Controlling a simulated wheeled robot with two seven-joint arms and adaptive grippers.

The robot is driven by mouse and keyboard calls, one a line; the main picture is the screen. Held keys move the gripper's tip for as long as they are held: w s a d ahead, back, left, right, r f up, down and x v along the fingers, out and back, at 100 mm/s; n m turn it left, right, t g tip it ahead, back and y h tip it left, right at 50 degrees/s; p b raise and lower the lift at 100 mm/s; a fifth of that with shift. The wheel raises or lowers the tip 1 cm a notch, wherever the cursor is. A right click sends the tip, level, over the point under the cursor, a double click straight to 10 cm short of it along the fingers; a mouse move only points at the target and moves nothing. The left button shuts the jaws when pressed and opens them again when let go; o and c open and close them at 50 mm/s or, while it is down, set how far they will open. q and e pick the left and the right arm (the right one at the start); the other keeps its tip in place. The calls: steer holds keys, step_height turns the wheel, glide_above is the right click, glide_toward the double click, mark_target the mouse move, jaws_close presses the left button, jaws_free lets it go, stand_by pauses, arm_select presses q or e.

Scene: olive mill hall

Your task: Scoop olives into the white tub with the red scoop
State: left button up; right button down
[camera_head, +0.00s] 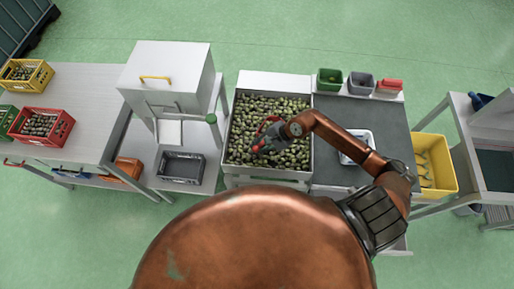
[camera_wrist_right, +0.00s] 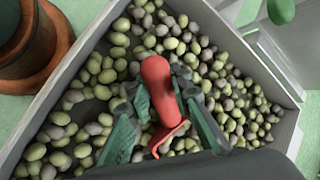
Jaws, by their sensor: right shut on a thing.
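The olives (camera_head: 245,115) lie in a wide light grey bin (camera_head: 268,175) in the middle of the head view. My right gripper (camera_head: 262,143) is over the front middle of the bin. In the right wrist view, the right gripper (camera_wrist_right: 165,112) is shut on the red scoop (camera_wrist_right: 157,78), with its fingers on either side of the red handle. The scoop's lower part is mostly hidden, so I cannot tell whether it holds olives. The white tub (camera_head: 350,152) stands on the dark worktop right of the bin, partly covered by my right arm. My left gripper is out of view.
Small green (camera_head: 330,78), grey (camera_head: 360,83) and red (camera_head: 389,86) containers stand behind the worktop (camera_head: 385,118). A yellow crate (camera_head: 436,165) is at the right. A tall white box-shaped machine (camera_head: 166,70) and a dark grey crate (camera_head: 181,167) are left of the bin.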

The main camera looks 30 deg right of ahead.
steer(key=shift+w+d+b, duration=0.6)
steer(key=shift+d+b, duration=0.15)
steer(key=shift+d, duration=0.15)
steer(key=shift+w+d+b, duration=0.65)
steer(key=shift+d+b, duration=0.15)
steer(key=shift+d, duration=0.1)
steer(key=shift+w+d+b, duration=0.6)
steer(key=shift+d+b, duration=0.15)
steer(key=shift+d, duration=0.15)
steer(key=shift+r+p, duration=0.7)
steer(key=shift+r, duration=1.35)
step_height(320, 180, up, 9)
steer(key=s+a+p, duration=0.1)
steer(key=p, duration=0.2)
steer(key=shift+a+p, duration=0.3)
steer(key=shift+a, duration=0.1)
steer(key=shift+s, duration=0.1)
